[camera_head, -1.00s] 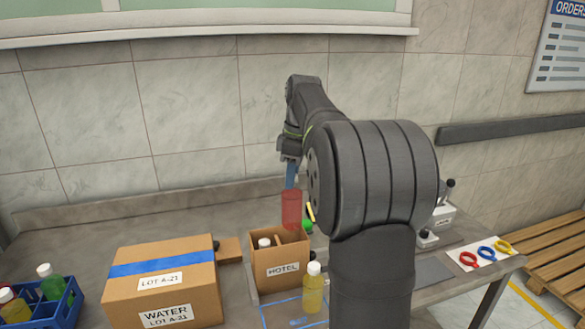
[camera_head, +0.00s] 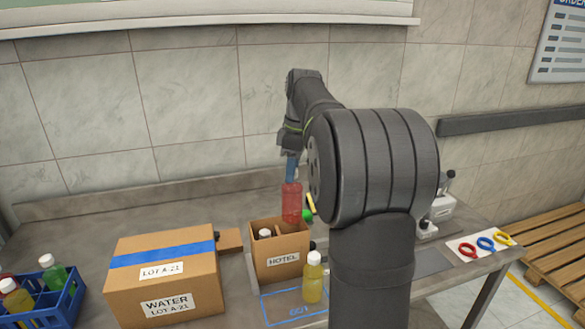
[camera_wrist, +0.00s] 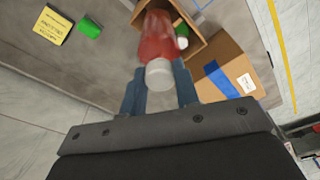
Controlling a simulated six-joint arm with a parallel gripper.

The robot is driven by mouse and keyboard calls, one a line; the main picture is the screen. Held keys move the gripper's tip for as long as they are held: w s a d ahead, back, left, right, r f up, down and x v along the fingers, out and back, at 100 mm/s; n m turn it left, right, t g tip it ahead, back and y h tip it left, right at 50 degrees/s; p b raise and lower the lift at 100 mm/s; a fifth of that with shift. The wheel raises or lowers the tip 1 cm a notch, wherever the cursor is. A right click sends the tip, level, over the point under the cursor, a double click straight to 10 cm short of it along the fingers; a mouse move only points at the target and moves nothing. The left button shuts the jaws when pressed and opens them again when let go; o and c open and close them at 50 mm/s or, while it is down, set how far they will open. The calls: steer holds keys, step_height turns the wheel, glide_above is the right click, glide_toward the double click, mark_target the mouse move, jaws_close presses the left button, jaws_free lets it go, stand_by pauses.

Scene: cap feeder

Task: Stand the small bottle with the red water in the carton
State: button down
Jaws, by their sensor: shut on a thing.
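My gripper (camera_wrist: 160,88) is shut on the small bottle with red water (camera_wrist: 157,40), gripping it near its white cap. A white-capped bottle (camera_head: 265,233) stands in the carton's left part. The carton (camera_wrist: 196,45) shows behind the bottle in the wrist view.
A closed WATER box (camera_head: 165,285) stands left of the carton. A yellow bottle (camera_head: 313,280) stands in front of it, by a blue outline. A blue crate (camera_head: 62,310) with bottles is at far left. A green object (camera_wrist: 90,28) lies behind the carton.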

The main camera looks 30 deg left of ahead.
glide_toward(292, 215)
steer(key=shift+w+a+f, duration=0.45)
steer(key=shift+w+a, duration=0.1)
steer(key=shift+a, duration=0.05)
steer(key=shift+w+a+f, duration=0.4)
steer(key=shift+w+a, duration=0.2)
steer(key=shift+f, duration=3.8)
steer(key=shift+f, duration=1.4)
steer(key=c, duration=1)
jaws_free()
steer(key=c, duration=0.4)
